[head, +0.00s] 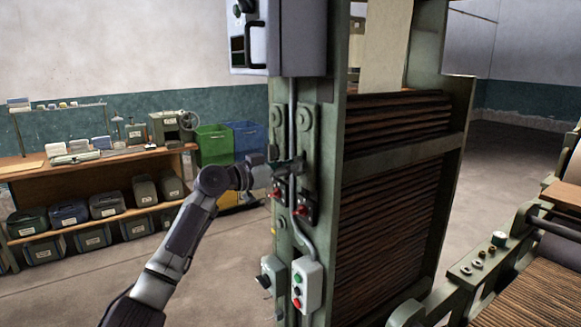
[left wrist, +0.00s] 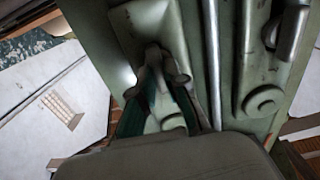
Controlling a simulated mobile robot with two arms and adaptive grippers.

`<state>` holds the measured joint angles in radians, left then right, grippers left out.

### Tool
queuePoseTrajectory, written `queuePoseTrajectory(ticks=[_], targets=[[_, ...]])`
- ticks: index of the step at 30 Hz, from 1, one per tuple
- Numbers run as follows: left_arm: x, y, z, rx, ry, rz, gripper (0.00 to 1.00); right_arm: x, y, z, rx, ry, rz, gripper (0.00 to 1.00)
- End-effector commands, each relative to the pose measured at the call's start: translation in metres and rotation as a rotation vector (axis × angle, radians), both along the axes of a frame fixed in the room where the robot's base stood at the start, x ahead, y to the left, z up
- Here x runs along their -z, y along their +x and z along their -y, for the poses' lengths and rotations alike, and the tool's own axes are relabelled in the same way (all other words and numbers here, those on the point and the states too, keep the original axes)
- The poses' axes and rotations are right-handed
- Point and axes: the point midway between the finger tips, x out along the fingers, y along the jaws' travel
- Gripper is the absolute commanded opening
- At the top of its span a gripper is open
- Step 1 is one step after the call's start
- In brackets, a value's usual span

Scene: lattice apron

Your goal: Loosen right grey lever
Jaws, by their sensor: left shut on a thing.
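The green machine post (head: 335,50) carries two upright lever plates, with a grey conduit (head: 292,115) running between them. The right lever plate (head: 304,118) has a round boss at its top. My left gripper (head: 290,166) reaches in from the left, low on these plates. The other grey lever (left wrist: 291,32) stands free across the conduit in that view. My right gripper is not in view.
Just below the gripper are red-tipped controls (head: 301,209), and lower a push-button box (head: 306,284). A grey cabinet (head: 262,45) hangs above. Brown ribbed slats (head: 390,200) fill the machine to the right. A shelf bench (head: 95,160) stands behind, left.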

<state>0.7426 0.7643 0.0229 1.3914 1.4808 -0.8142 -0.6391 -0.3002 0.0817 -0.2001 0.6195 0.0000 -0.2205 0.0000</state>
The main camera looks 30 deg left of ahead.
Motion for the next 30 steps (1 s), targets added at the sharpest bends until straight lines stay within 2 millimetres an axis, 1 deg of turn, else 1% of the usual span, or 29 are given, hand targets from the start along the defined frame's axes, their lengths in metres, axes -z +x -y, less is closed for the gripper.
queuePoseTrajectory(ticks=[5, 11, 20, 30], targets=[[-0.0005, -0.0001, -0.0006, -0.001, -0.031, -0.012, 0.00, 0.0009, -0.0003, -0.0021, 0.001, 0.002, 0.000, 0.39], [-0.0009, 0.0001, -0.0011, -0.001, -0.127, -0.049, 0.00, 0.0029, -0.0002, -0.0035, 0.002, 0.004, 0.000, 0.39], [-0.0018, 0.0006, -0.0026, -0.001, -0.371, -0.149, 0.00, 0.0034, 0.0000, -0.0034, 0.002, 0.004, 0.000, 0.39], [-0.0018, 0.0011, -0.0040, -0.001, -0.668, -0.272, 0.00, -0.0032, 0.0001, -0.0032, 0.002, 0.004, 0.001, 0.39]])
